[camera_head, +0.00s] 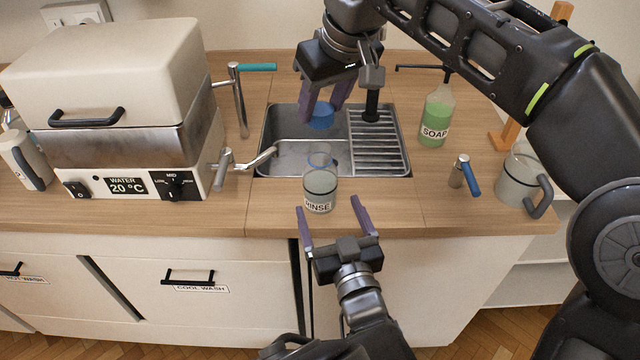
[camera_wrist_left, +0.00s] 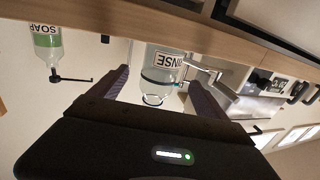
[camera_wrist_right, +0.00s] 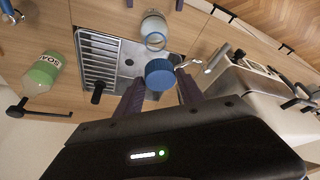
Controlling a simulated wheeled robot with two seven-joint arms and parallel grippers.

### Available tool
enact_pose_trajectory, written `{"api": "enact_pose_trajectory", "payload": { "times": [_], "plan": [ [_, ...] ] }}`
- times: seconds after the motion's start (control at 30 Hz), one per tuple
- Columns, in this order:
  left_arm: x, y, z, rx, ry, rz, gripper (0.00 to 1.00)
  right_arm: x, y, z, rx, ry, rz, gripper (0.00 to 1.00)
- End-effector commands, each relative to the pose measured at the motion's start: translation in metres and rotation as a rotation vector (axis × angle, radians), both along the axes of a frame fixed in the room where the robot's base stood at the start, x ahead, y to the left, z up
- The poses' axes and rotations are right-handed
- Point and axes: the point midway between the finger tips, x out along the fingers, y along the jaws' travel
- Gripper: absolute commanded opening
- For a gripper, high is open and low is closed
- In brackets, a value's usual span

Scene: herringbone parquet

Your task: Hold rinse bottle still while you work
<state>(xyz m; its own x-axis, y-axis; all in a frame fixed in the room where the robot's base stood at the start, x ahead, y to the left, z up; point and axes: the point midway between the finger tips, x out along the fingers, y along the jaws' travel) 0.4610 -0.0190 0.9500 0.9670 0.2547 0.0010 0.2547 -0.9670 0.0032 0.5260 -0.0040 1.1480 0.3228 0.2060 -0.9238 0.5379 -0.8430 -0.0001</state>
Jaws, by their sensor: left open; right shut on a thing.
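The rinse bottle (camera_head: 320,186) stands upright near the counter's front edge, before the sink. It is clear, holds pale liquid, has a "RINSE" label and an uncapped top. My left gripper (camera_head: 328,203) is open at the counter edge, its fingers pointing at the bottle. In the left wrist view the bottle (camera_wrist_left: 166,66) shows between the spread fingers; contact is not visible. My right gripper (camera_head: 324,100) is shut on a blue cap (camera_head: 320,116) above the sink, behind the bottle. The cap (camera_wrist_right: 160,75) also shows between the fingers in the right wrist view.
The sink (camera_head: 290,160) has a drain rack (camera_head: 378,155) at right. A green soap bottle (camera_head: 436,115) and a handled jug (camera_head: 519,178) stand right of it. A water-bath box (camera_head: 110,90) fills the left. A metal tap (camera_head: 258,160) reaches toward the sink.

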Motion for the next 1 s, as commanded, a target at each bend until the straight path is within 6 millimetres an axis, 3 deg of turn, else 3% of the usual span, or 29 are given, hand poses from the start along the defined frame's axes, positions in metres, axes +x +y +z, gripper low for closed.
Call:
{"api": "enact_pose_trajectory", "payload": {
  "times": [0.6, 1.0],
  "plan": [
    [0.093, 0.025, -0.001, 0.002, 0.001, 0.002, 0.86, 0.000, 0.000, 0.000, 0.000, 0.000, 0.000, 0.08],
    [0.102, 0.028, 0.000, 0.002, 0.001, 0.000, 0.86, 0.000, 0.000, 0.000, 0.000, 0.000, 0.000, 0.08]
  ]
}}
